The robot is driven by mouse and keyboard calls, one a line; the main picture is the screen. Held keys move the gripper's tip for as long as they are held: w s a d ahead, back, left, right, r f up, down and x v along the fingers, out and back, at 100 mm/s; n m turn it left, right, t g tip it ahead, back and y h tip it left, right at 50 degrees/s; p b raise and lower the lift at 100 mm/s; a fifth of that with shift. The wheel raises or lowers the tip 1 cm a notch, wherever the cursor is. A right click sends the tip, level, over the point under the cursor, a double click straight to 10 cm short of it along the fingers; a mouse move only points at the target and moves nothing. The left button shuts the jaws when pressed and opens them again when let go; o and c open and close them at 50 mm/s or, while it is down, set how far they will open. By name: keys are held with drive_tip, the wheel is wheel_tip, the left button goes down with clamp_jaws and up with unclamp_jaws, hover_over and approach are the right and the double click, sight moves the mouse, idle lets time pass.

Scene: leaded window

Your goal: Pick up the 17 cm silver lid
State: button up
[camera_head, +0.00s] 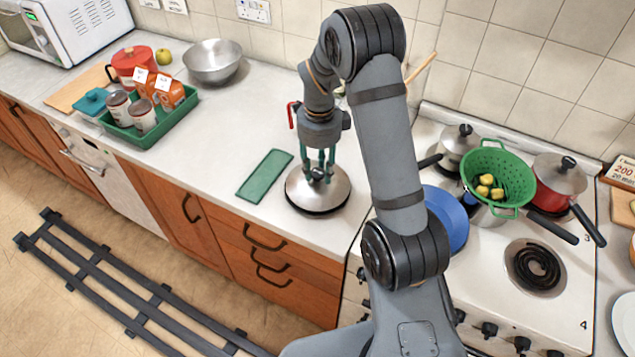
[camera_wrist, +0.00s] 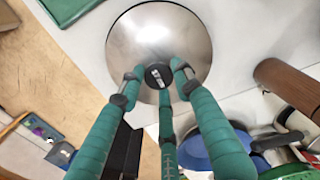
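The silver lid (camera_head: 318,194), domed with a black knob and a dark lower rim, lies knob up near the front edge of the counter. It fills the top middle of the wrist view (camera_wrist: 135,38). My gripper (camera_head: 318,170) points down over it from above. In the wrist view my gripper's three teal fingers (camera_wrist: 157,80) stand spread around the black knob (camera_wrist: 158,75), with narrow gaps at the sides. I cannot see any firm contact with the knob. The lid rests on the worktop.
A green board (camera_head: 265,175) lies just left of the lid. The stove holds a blue plate (camera_head: 448,222), a green colander (camera_head: 515,175) and lidded pans at right. A green tray (camera_head: 150,125) with cans and cartons is at left.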

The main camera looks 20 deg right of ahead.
clamp_jaws()
idle(0.4)
drive_tip(key=shift+r, duration=0.1)
